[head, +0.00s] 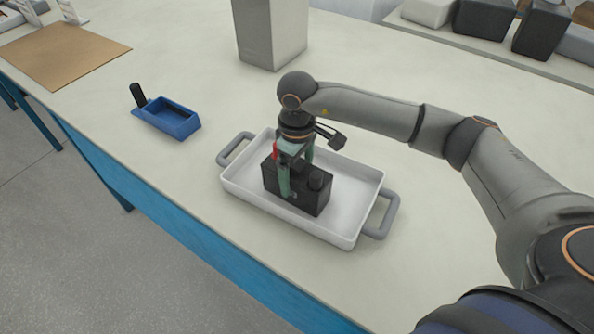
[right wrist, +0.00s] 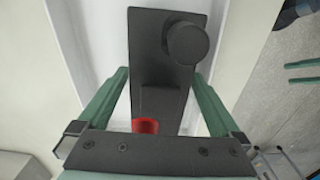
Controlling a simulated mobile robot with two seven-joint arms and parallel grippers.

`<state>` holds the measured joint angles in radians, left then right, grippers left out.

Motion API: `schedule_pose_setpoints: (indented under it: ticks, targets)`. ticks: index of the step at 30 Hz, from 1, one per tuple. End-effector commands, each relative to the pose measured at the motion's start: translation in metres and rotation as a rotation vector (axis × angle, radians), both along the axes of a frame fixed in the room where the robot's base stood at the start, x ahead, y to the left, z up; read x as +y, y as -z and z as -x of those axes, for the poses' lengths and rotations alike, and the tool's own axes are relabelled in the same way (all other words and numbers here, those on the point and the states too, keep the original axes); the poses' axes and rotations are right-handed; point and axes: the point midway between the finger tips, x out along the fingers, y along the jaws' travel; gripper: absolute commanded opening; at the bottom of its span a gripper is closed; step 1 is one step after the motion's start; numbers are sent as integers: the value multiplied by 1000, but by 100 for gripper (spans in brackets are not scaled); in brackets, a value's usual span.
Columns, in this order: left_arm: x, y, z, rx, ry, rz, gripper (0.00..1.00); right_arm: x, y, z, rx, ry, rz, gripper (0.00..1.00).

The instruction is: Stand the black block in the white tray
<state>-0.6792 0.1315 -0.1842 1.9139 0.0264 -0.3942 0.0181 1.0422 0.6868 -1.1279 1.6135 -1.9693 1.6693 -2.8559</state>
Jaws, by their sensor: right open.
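The black block (head: 317,199) stands upright inside the white tray (head: 345,237), with a round black knob and a red part on its top. In the right wrist view the block (right wrist: 150,60) lies between my fingers, its red part (right wrist: 145,126) close to the gripper. My right gripper (head: 296,180) is over the block with one finger on each side. Its fingers (right wrist: 160,95) are open, with a gap showing beside the block. The block's far side is partly hidden by the gripper. My left gripper is not in view.
A blue bin (head: 172,121) with a black object at its end sits left of the tray. A grey box (head: 270,35) stands behind. A brown board (head: 62,52) lies at far left. Dark and light blocks (head: 484,18) line a shelf at back right. The tray has grey handles.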

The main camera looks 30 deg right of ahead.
Motion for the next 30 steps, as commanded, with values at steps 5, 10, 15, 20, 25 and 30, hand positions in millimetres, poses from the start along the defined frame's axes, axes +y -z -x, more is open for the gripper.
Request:
schedule_pose_setpoints:
  ticks: [5, 10, 15, 20, 25, 30]
  targets:
    - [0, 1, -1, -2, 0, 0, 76, 0, -31, -1, -6, -1, -1, 100]
    - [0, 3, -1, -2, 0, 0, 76, 0, -70, -2, -8, -1, -1, 100]
    - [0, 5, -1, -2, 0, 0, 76, 1, -100, -1, -4, -1, -1, 100]
    - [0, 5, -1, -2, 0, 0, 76, 0, -116, -1, -2, 0, -1, 100]
    - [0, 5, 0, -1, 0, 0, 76, 0, -121, 0, 0, 0, 0, 100]
    - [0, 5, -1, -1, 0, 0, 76, 0, -121, 0, 0, 0, 0, 100]
